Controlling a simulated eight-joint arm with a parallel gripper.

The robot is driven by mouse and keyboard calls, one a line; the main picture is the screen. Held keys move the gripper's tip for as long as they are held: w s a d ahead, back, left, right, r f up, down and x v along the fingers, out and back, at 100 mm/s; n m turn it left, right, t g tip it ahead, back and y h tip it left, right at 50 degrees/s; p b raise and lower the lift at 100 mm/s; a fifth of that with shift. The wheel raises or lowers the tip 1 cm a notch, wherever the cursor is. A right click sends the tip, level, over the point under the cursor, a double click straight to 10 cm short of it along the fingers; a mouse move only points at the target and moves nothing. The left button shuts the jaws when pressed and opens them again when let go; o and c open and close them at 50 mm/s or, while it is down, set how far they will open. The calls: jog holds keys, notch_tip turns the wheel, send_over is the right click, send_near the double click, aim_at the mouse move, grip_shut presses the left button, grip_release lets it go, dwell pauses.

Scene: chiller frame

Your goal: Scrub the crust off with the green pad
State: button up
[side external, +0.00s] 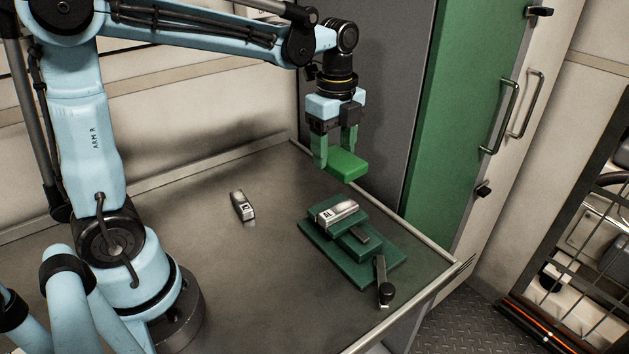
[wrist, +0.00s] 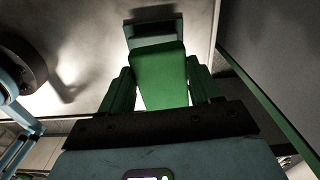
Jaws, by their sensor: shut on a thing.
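My gripper (side external: 335,156) is shut on the bright green pad (side external: 348,166), a rectangular block, and holds it in the air above the table. In the wrist view the pad (wrist: 160,75) sits between the two green fingers. Below the pad, apart from it, is a dark green stepped fixture (side external: 312,236) on the table. A silver block (side external: 337,213) with a dark mark lies on its upper step. A small dark piece (side external: 360,235) lies on the fixture nearer the camera. I cannot make out which surface bears the crust.
A second silver block (side external: 243,207) lies on the table left of the fixture. A raised rim (side external: 423,236) edges the table, with a green door (side external: 468,110) beyond. The table's left middle is clear.

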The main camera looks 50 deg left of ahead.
aim_at(344, 206)
jog(key=shift+f, duration=3.9)
jog(key=shift+d, duration=1.9)
jog(key=shift+c, duration=0.4)
jog(key=shift+a, duration=2.05)
jog(key=shift+d+r, duration=0.1)
jog(key=shift+r, duration=3.95)
jog(key=shift+f, duration=0.2)
